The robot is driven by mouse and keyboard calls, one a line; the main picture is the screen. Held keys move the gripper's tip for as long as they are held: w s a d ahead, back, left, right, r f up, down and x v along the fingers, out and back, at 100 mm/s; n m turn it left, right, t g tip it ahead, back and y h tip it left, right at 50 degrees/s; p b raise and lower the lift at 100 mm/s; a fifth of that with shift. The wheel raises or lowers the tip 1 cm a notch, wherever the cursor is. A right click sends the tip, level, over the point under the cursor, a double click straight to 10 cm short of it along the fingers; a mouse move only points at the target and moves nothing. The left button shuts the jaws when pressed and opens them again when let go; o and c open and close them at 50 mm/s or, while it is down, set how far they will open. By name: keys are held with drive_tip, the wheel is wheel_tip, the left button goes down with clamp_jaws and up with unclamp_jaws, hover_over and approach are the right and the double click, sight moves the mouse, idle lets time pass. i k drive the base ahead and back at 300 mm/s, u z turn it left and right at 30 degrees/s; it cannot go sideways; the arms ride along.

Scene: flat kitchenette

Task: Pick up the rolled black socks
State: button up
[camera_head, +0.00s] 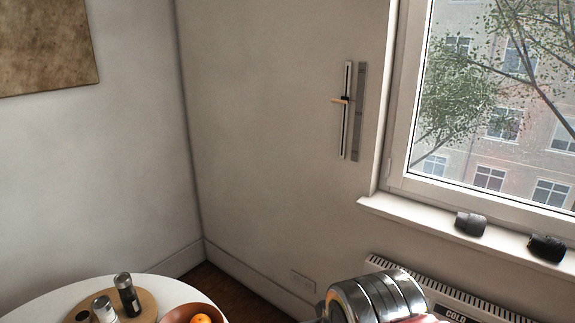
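A small black roll (547,248), which looks like the rolled black socks, lies on the white window sill (410,208) near the right edge of the view. A similar dark grey roll (470,223) lies to its left on the same sill, with a gap between them. My gripper's fingers are not in view. Nothing is seen touching either roll.
The window (490,110) rises behind the sill. A white heater (480,305) is below it. At the lower left, a round white table (155,285) holds a wooden board (75,303), two shakers and a brown bowl (180,312) with orange fruit.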

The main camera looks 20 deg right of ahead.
sight(552, 249)
drive_tip(key=z, duration=0.35)
drive_tip(key=i, duration=0.65)
drive_tip(key=z, duration=0.85)
drive_tip(key=i, duration=0.75)
drive_tip(key=z, duration=0.4)
